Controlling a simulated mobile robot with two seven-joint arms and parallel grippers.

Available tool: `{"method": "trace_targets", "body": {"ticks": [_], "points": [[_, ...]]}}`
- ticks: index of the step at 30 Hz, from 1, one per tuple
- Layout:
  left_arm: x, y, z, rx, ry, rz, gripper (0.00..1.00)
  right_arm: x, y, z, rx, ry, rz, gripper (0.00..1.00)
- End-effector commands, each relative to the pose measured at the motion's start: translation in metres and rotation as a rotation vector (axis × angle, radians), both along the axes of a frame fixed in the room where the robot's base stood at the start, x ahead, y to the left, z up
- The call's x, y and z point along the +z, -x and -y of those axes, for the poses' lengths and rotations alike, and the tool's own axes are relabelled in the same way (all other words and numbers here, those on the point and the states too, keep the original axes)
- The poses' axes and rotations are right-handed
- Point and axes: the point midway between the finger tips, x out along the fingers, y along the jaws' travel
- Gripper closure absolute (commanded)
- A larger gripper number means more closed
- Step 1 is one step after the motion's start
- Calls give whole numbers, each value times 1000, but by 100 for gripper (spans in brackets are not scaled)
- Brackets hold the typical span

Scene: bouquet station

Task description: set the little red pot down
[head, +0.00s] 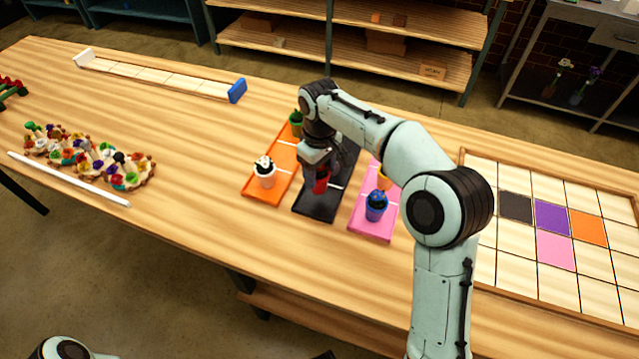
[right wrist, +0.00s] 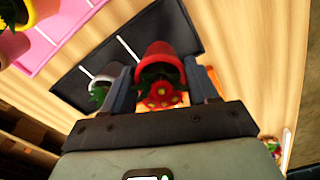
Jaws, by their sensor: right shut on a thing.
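The little red pot (head: 320,186) is between the fingers of my right gripper (head: 318,172), which is shut on it. In the right wrist view the red pot (right wrist: 160,57) sits between the two fingers (right wrist: 160,90), with a red flower and green leaves showing. The pot is over the front part of the black tray (head: 318,209); I cannot tell whether it touches the tray. A pale pot with green leaves (right wrist: 103,83) shows by the black tray in the right wrist view, partly behind a finger. My left gripper is not in view.
The orange tray (head: 252,187) to the left holds a white pot (head: 265,176) and a green plant (head: 296,120). The pink tray (head: 368,229) to the right holds a blue pot (head: 375,207) and a yellow pot (head: 384,178). A tiled board (head: 553,217) lies further right.

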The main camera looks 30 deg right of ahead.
Motion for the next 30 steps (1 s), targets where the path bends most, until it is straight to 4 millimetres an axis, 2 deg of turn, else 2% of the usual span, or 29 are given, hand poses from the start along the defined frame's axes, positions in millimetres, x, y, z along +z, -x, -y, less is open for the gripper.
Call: {"method": "trace_targets", "body": {"ticks": [4,11,23,24,25,26,30], "points": [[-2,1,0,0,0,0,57,-10,0,0,-1,0,0,86],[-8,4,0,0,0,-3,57,-43,0,0,-1,0,0,86],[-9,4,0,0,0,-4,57,-47,0,0,-1,0,1,86],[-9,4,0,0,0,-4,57,-47,0,0,-1,0,0,28],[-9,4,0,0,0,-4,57,-47,0,0,-1,0,0,19],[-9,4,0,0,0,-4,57,-47,0,0,-1,0,0,16],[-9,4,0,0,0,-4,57,-47,0,0,-1,0,0,16]]}}
